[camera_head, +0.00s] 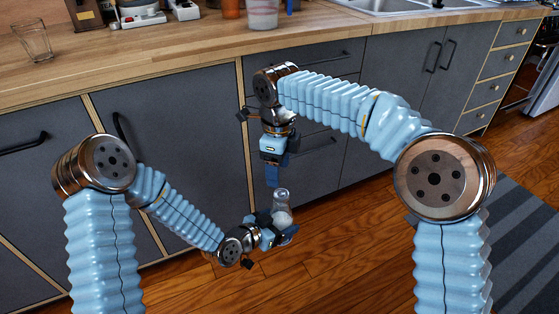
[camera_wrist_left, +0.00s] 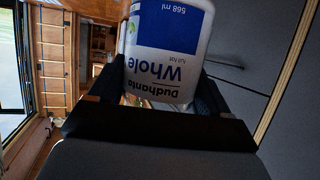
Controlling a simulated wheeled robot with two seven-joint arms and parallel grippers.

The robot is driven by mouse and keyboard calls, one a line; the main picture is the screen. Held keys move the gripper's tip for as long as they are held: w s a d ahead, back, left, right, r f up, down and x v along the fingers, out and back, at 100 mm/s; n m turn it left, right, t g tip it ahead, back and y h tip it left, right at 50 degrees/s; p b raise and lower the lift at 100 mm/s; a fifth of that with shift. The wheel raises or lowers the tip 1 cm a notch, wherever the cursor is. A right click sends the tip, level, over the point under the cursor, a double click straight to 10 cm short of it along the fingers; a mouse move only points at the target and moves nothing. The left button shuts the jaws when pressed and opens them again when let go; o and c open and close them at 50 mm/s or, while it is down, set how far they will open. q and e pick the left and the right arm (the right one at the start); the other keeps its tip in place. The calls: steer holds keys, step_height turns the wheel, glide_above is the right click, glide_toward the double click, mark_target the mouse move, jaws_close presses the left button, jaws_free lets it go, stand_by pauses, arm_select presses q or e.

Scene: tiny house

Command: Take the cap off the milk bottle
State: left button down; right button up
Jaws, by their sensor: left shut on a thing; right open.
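The milk bottle (camera_head: 282,208) is a small whitish bottle held up in front of the cabinets. My left gripper (camera_head: 280,231) is shut around its lower part. In the left wrist view the bottle (camera_wrist_left: 165,75) sits between my dark fingers, and its white and blue label, reading "Whole", appears upside down in the picture. My right gripper (camera_head: 272,175) points down just above the bottle's top, with its fingers open and nothing seen between them. A small gap shows between them and the bottle. I cannot make out the cap clearly in either view.
A wooden counter (camera_head: 150,62) runs along the back, with a clear glass (camera_head: 34,42), a pale cup (camera_head: 263,14) and a sink (camera_head: 385,6). Grey cabinet doors (camera_head: 190,140) stand close behind both grippers. Wooden floor (camera_head: 345,240) is open below, with a striped rug (camera_head: 525,245) at right.

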mark_target(279, 193)
step_height(279, 193, down, 6)
steer(key=shift+f, duration=0.2)
steer(key=shift+c, duration=0.5)
